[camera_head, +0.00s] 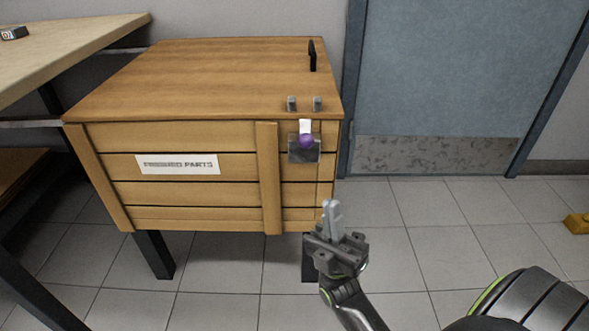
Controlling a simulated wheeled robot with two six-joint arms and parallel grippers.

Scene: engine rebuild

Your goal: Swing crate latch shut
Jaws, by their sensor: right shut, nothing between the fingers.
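A wooden crate (195,75) labelled "FINISHED PARTS" stands on dark legs, its lid lying closed. At the front right of the crate is the latch: a grey metal plate (305,155) on the front face, with a white tab (305,126) and a purple knob (307,141) in front of it. Two small grey lugs (304,103) stand on the lid just above. My right gripper (331,214) is shut and empty, below and slightly right of the latch, apart from it, with its fingers pointing up. My left gripper is not in view.
A wooden table (70,40) stands at the left, close to the crate. A black upright piece (312,56) is at the lid's back right. A blue-grey door (465,70) is behind on the right.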

